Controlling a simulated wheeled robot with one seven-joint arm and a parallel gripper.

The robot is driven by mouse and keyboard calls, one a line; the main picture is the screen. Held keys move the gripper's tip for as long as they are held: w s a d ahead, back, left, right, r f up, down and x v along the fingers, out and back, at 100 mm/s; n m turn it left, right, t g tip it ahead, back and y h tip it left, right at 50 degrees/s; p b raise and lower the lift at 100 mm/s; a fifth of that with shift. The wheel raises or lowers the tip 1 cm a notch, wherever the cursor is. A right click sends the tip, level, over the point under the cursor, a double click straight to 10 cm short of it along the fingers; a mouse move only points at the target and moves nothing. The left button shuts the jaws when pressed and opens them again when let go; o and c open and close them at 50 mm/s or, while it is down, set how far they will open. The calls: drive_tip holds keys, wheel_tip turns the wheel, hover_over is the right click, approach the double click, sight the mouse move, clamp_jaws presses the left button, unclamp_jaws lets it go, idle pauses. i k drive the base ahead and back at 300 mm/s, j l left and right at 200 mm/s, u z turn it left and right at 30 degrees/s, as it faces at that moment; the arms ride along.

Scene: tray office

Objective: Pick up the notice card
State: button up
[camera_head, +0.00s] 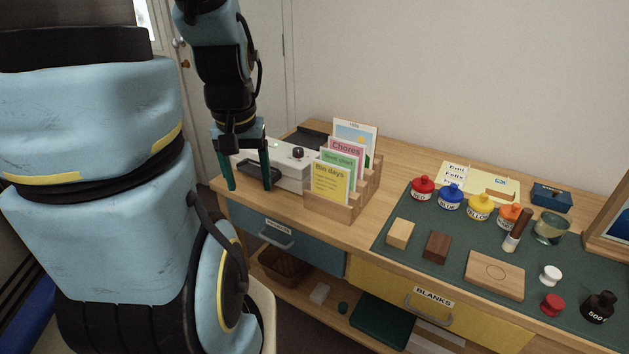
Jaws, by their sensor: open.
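A stepped wooden rack (335,212) on the desk holds several upright cards. In front is a yellow card reading "Bin days" (328,186). Behind it stand a green card (338,159), a pink card reading "Chores" (347,147) and a white picture card (359,132). No card is labelled as a notice, so I cannot tell which is the notice card. My gripper (248,187) is open, pointing down, to the left of the rack and apart from the cards. Its two teal fingers are by the left end of a white box.
The white box (290,172) with a dark knob stands close left of the rack. To the right, a green mat (400,255) carries several colored jars, wooden blocks and a dark bottle (598,307). A cream card (480,178) lies behind the jars. Drawers are below the desktop.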

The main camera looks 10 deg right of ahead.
sight(329, 180)
drive_tip(key=i+j+z, duration=0.1)
drive_tip(key=j, duration=0.2)
drive_tip(key=i+j+z, duration=0.2)
drive_tip(key=i+j, duration=0.15)
drive_tip(key=j, duration=0.3)
drive_tip(key=i+j+z, duration=0.15)
drive_tip(key=j, duration=0.15)
